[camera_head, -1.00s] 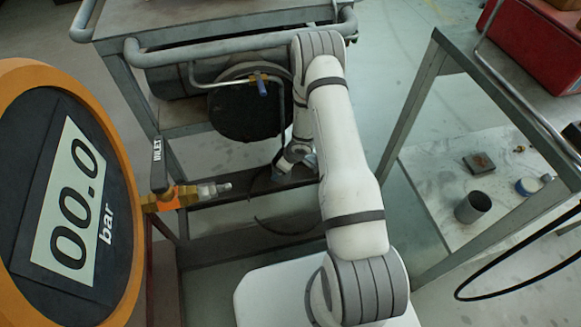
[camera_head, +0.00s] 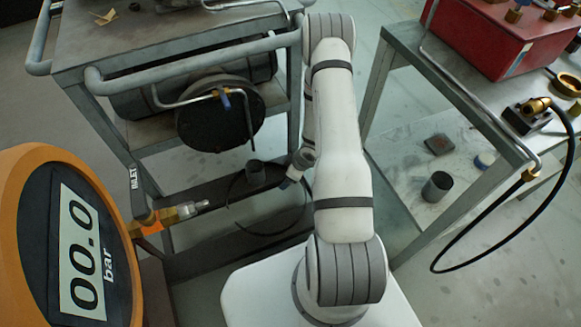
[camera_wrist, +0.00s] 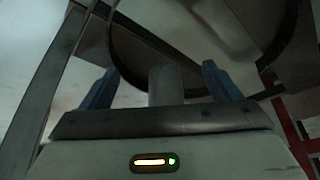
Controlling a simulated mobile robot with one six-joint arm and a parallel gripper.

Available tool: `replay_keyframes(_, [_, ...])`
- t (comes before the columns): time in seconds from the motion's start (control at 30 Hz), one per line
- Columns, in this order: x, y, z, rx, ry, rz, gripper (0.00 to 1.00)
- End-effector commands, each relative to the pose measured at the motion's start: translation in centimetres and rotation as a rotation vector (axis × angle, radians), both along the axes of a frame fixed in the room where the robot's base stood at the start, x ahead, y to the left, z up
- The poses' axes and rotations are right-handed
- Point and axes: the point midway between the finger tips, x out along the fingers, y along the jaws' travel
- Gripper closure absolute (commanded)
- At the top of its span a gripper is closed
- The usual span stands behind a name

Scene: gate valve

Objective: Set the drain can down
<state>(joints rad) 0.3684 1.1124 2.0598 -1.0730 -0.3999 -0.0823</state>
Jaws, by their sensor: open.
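The drain can, a small dark grey cylinder (camera_head: 255,172), stands upright on the dark lower shelf of the left cart, below the tap. My gripper (camera_head: 281,182) is just to its right, low beside the shelf. In the wrist view a pale grey cylinder (camera_wrist: 166,84), which looks like the can, shows between the two blue fingers of my gripper (camera_wrist: 165,88). The fingers are spread, with visible gaps on both sides of it. The can's base is hidden in the wrist view.
A black round tank end (camera_head: 220,115) with a brass tap (camera_head: 222,92) is above the can. A black hose (camera_head: 262,232) curves near the shelf. Another grey can (camera_head: 437,186) stands on the right cart's lower shelf. A gauge (camera_head: 75,240) fills the left foreground.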

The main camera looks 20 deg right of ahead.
Motion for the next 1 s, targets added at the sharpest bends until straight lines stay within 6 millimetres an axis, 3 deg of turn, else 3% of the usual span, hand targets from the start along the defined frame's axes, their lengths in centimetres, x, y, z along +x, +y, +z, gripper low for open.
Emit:
replay_keyframes(0.17, [2.0,-1.4,4.8,-0.094,-0.006,-0.061,0.16])
replay_keyframes(0.3, [3.3,-2.5,11.4,-0.203,-0.002,-0.164,0.16])
replay_keyframes(0.47, [2.9,-2.5,19.1,-0.287,0.016,-0.292,0.16])
replay_keyframes(0.67, [0.0,-1.1,27.9,-0.333,0.044,-0.467,0.16])
replay_keyframes(0.8, [-3.4,0.9,33.1,-0.319,0.078,-0.575,0.16])
replay_keyframes(1.0, [-9.6,4.7,38.9,-0.249,0.149,-0.697,0.16])
